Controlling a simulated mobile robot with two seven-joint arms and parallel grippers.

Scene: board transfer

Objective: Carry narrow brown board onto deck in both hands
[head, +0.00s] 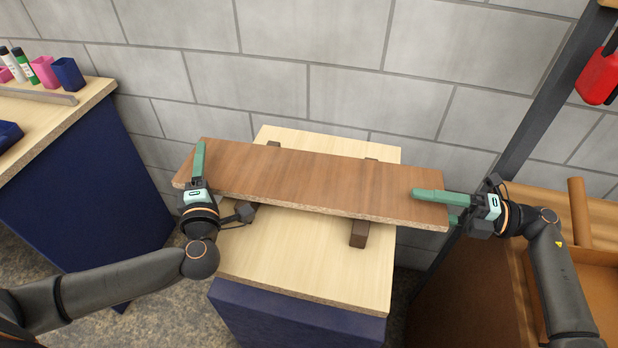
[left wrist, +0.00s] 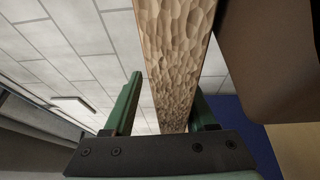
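The narrow brown board (head: 310,182) lies flat across dark blocks on a pale wooden top (head: 300,262) with blue sides. It overhangs that top at both ends. My left gripper (head: 198,168) is at the board's left end, one finger above it. In the left wrist view the board's rough edge (left wrist: 178,60) runs between the fingers of my left gripper (left wrist: 165,112), with a clear gap to the left finger, so it is open around the board. My right gripper (head: 446,205) straddles the board's right end, one finger above and one below; whether it presses is unclear. I cannot tell which surface is the deck.
A dark block (head: 358,234) shows under the board's front edge. A blue-sided table (head: 45,125) with cups and markers stands at left. At right are a brown wooden bench (head: 480,260), a dark post (head: 545,95) and a red object (head: 599,75). A block wall stands behind.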

